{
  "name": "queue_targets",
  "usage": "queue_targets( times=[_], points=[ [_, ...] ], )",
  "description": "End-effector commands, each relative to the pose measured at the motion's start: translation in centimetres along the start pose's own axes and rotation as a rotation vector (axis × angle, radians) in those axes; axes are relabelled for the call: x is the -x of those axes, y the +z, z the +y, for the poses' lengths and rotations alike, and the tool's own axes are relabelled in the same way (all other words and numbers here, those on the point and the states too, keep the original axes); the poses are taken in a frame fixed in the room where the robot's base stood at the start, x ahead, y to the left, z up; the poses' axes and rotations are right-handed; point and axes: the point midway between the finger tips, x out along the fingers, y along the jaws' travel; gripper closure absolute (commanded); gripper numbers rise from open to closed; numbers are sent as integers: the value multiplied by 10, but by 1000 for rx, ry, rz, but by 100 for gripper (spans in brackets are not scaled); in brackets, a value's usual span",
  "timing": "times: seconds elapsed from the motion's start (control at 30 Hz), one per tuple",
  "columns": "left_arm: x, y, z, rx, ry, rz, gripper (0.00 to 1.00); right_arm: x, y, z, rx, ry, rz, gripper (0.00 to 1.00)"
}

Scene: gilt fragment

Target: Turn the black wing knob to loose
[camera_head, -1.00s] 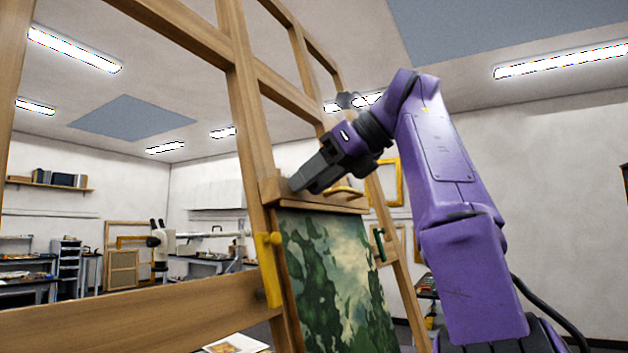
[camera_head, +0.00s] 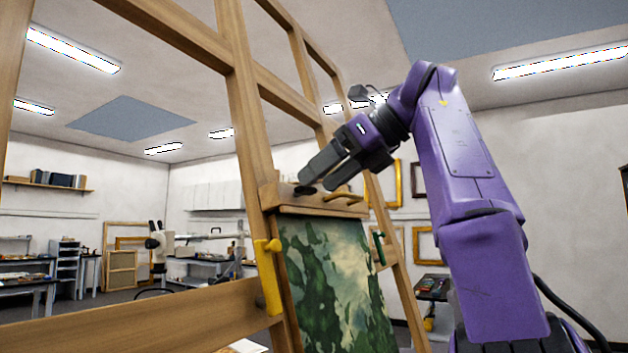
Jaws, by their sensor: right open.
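The black wing knob (camera_head: 306,190) is a small dark shape on the wooden top clamp bar (camera_head: 325,207) of the easel, above the painting. My right gripper (camera_head: 318,176) reaches in from the right with its fingers pointing down and left. It is open and empty, with the fingertips just above and right of the knob. I cannot tell whether they touch it. A yellow handle stands to the right of the knob on the same bar, close below the gripper. My left gripper is not in view.
The wooden easel (camera_head: 247,130) fills the middle, holding a green landscape painting (camera_head: 345,275). A yellow clamp (camera_head: 268,275) is on its left post and a green handle (camera_head: 379,248) on the right. Workbenches and a microscope (camera_head: 157,245) stand behind.

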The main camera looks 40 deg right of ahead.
Motion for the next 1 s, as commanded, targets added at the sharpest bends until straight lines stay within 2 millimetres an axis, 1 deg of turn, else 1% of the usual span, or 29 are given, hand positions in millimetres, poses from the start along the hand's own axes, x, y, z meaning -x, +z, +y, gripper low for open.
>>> queue_targets(
  times=[0.03,0.1,0.2,0.33,0.47,1.0],
  points=[
    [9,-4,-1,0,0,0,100,18,5,-1,-1,-2,-4,26],
    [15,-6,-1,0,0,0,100,35,5,-1,-1,-1,-4,26],
    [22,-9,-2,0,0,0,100,55,4,-1,-1,-1,-3,26],
    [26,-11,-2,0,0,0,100,71,2,-1,0,-2,-2,26],
    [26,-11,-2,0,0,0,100,75,0,-1,0,0,-1,26],
    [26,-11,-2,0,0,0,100,75,0,0,0,0,-1,26]
  ],
)
